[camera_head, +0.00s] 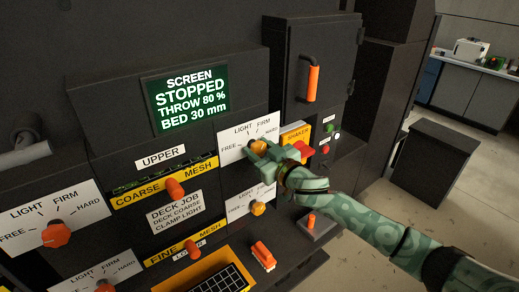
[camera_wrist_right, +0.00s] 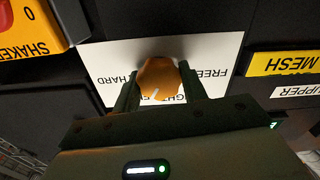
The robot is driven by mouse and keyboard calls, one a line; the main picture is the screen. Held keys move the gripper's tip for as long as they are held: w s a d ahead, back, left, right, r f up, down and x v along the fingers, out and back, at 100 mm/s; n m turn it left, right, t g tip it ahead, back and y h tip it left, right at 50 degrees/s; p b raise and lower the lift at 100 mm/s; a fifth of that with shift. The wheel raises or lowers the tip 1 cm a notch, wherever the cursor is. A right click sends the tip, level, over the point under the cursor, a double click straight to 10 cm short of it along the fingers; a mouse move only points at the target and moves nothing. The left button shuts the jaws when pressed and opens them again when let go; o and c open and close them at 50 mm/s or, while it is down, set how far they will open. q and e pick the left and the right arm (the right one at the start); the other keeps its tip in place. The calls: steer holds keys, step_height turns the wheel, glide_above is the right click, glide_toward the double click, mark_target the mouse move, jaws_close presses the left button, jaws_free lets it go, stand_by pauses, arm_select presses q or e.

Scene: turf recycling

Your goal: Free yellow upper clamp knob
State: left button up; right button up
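The yellow upper clamp knob (camera_head: 259,146) sits on a white dial plate (camera_head: 229,151) marked FREE, LIGHT and FIRM; my gripper covers its right part. In the right wrist view the knob (camera_wrist_right: 159,79) shows orange-yellow, with a pale mark on its lower face. My right gripper (camera_head: 256,153) reaches the knob from the right. In the wrist view its two fingers (camera_wrist_right: 159,92) stand on either side of the knob, against its sides with no clear gap. The exact dial setting is hard to read. My left gripper is not in view.
A second yellow knob (camera_head: 258,208) sits just below. Orange knobs (camera_head: 56,234) are on the left dials. The screen (camera_head: 187,98) reads STOPPED, THROW 80 %, BED 30 mm. The yellow SHAKER box (camera_head: 294,133) with a red button is close to my right wrist.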

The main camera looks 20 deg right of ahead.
steer(key=shift+c, duration=0.3)
steer(key=shift+r+n+p, duration=0.1)
steer(key=shift+n+p, duration=0.55)
steer(key=shift+n, duration=0.45)
steer(key=n+p, duration=0.1)
steer(key=n, duration=0.1)
steer(key=shift+n, duration=0.4)
steer(key=n+p, duration=0.1)
steer(key=n, duration=0.1)
steer(key=shift+a+n, duration=0.1)
steer(key=shift+n, duration=0.2)
steer(key=n, duration=0.3)
steer(key=shift+n+p, duration=0.3)
steer(key=shift+n, duration=0.1)
steer(key=n, duration=0.4)
steer(key=shift+f, duration=0.2)
steer(key=shift+s+f+n+p, duration=0.15)
steer(key=shift+n+p, duration=0.25)
steer(key=shift+n, duration=2.3)
steer(key=o, duration=1)
steer(key=shift+c, duration=0.2)
